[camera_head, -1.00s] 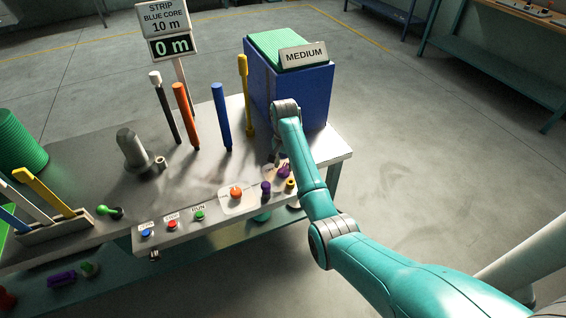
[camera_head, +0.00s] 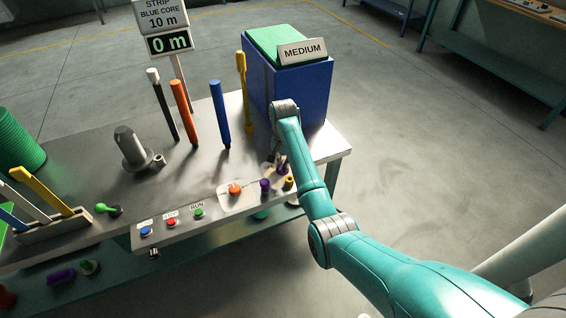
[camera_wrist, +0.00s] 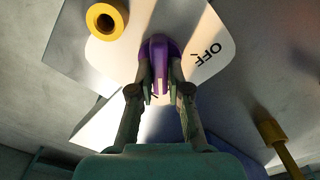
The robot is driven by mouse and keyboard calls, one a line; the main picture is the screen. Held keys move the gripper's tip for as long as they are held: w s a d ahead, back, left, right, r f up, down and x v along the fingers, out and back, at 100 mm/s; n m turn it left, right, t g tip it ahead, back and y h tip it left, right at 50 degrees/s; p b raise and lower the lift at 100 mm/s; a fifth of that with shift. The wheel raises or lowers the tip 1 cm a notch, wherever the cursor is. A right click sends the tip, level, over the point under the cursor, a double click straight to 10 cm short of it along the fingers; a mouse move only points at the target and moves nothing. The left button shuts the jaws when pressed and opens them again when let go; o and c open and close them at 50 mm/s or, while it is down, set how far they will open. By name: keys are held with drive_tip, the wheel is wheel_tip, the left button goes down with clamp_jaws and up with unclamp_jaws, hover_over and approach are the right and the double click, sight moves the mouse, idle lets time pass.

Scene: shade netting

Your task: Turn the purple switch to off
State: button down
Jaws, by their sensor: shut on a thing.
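The purple switch (camera_wrist: 159,62) is in the wrist view, on a pale plate (camera_wrist: 208,45) marked OFF to the right of the switch. My gripper (camera_wrist: 160,92) has its two fingers closed on the purple handle, one on each side. In the head view the purple switch (camera_head: 282,169) shows small near the right end of the control panel, partly hidden by my gripper (camera_head: 277,157). The handle points roughly up and down in the wrist view, not at the OFF mark. Any other mark on the plate is hidden or out of frame.
The blue box (camera_head: 300,95) stands behind my arm.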

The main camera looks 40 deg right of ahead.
drive_tip(key=n, duration=0.4)
drive_tip(key=shift+w+a+n, duration=0.1)
drive_tip(key=shift+n, duration=0.3)
drive_tip(key=n, duration=0.4)
drive_tip(key=shift+a+n, duration=0.1)
drive_tip(key=shift+n, duration=0.2)
drive_tip(key=n, duration=0.4)
drive_tip(key=shift+a, duration=0.1)
drive_tip(key=shift+a+n, duration=0.1)
drive_tip(key=shift+n, duration=2)
drive_tip(key=c, duration=1.1)
unclamp_jaws()
